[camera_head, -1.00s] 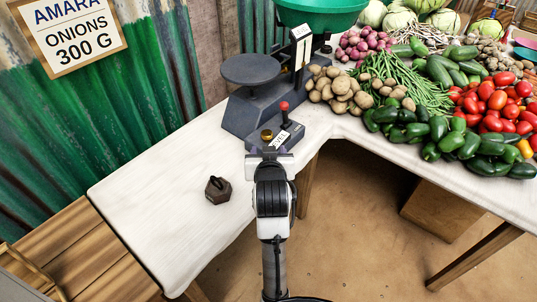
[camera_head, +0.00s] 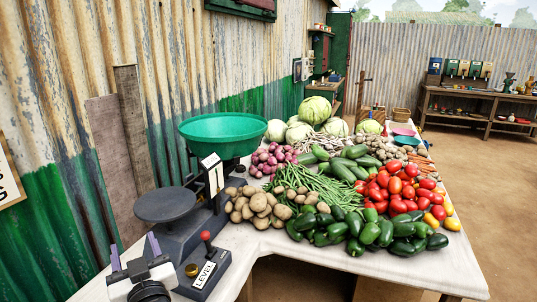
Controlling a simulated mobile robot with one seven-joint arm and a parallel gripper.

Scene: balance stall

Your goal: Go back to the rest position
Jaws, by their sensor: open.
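The balance scale has a flat dark pan (camera_head: 165,205) behind my gripper and a green bowl (camera_head: 222,133) farther back. Both the flat pan and the green bowl look empty. A small brass piece (camera_head: 192,270) sits at the box's left end.
The white table (camera_head: 440,271) bears potatoes (camera_head: 262,204), green peppers (camera_head: 350,230), tomatoes (camera_head: 397,185), onions (camera_head: 270,160) and cabbages (camera_head: 315,110). A corrugated wall (camera_head: 60,90) runs along the left. A workbench (camera_head: 480,98) stands far right, with open floor before it.

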